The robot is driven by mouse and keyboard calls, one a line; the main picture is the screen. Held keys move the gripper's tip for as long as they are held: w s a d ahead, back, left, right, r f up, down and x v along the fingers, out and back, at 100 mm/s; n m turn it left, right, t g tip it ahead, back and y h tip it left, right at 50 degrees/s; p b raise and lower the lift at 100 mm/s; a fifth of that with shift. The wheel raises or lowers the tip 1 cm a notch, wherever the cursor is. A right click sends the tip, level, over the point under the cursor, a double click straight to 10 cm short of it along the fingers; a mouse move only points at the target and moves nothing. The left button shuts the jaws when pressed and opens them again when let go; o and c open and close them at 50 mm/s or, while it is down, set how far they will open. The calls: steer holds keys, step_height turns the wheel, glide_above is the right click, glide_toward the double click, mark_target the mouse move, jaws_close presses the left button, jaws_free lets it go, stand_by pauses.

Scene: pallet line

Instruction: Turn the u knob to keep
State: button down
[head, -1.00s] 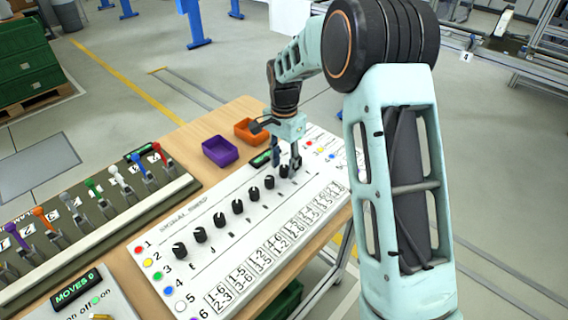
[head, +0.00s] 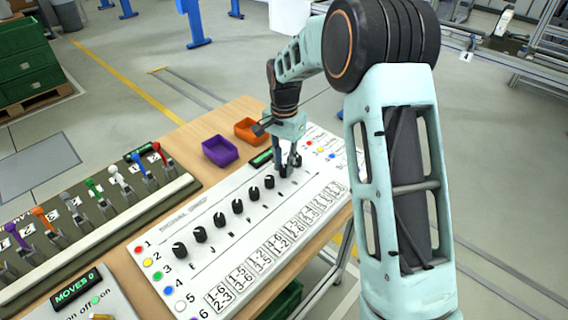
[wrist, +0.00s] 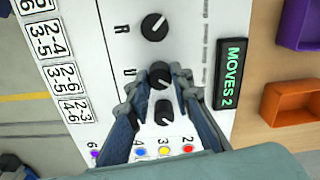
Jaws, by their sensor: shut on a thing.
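The u knob (wrist: 160,72) is a black round knob beside the letter U on a white panel (wrist: 105,30), seen in the wrist view. My gripper (wrist: 160,77) is shut on the u knob, one fingertip on each side. In the head view my gripper (head: 288,168) is down at the far end of the knob row and mostly hides this knob. The knob's pointer direction is hard to tell between the fingers.
The R knob (wrist: 155,27) is beside the held one; another knob (wrist: 163,110) lies between my fingers, nearer the palm. A green display (wrist: 231,75) reads MOVES 2. Purple (head: 220,150) and orange (head: 250,131) bins stand behind the panel. A lever board (head: 100,205) is at left.

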steer(key=n, duration=0.4)
steer(key=shift+n, duration=0.3)
steer(key=n, duration=0.3)
steer(key=shift+n, duration=0.3)
steer(key=n, duration=0.4)
steer(key=shift+p, duration=0.3)
steer(key=shift+n, duration=1.8)
steer(key=c, duration=1.7)
jaws_free()
steer(key=shift+r, duration=0.1)
